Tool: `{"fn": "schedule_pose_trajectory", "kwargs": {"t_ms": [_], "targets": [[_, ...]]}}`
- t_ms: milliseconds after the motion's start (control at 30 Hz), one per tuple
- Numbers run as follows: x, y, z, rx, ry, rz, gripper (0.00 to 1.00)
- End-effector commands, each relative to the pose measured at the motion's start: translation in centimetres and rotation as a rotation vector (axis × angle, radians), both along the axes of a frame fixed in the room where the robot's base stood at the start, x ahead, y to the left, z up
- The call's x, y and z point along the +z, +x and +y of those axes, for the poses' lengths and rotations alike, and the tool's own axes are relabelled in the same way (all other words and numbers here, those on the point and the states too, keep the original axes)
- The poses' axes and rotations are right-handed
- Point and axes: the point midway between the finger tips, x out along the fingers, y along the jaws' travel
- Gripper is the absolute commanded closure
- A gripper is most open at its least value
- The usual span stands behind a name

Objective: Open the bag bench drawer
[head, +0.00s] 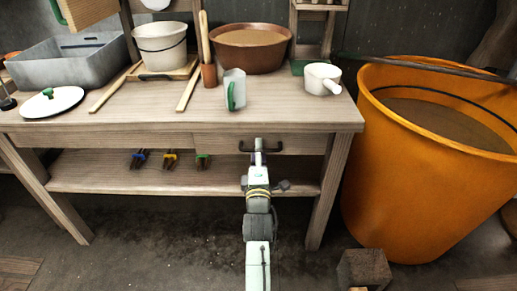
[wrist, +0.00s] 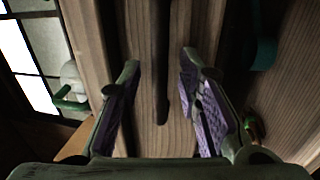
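The wooden bench (head: 295,105) stands in front of me. Its drawer (head: 308,144) sits under the top, right of the middle, and looks closed. The drawer has a dark bar handle (head: 277,148), whose middle is partly hidden by my gripper (head: 258,152) in the head view. In the wrist view the handle (wrist: 162,60) runs as a dark bar down the wooden drawer front. My gripper (wrist: 160,72) is open there, with a purple-padded finger on each side of the bar. Both fingers appear apart from it; exact depth is hard to tell.
An orange bucket (head: 385,190) stands right of the bench, with a small block (head: 364,268) on the floor before it. A white cup (head: 322,77), a brown bowl (head: 250,50) and a lid (head: 52,102) are on top. Several coloured clips hang above the lower shelf (head: 110,175).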

Motion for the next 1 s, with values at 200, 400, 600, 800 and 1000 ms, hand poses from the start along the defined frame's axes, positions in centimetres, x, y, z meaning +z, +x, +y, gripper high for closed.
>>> {"fn": "schedule_pose_trajectory", "kwargs": {"t_ms": [200, 400, 600, 800, 1000], "targets": [[0.09, 0.53, 0.02, 0.000, 0.000, 0.000, 0.69], [0.09, 0.50, 0.03, 0.001, 0.001, 0.000, 0.73], [0.10, 0.49, 0.03, 0.001, 0.001, 0.000, 0.86], [0.10, 0.48, 0.04, 0.001, 0.001, 0.000, 0.99], [0.10, 0.48, 0.04, 0.001, 0.001, 0.000, 1.00]]}}
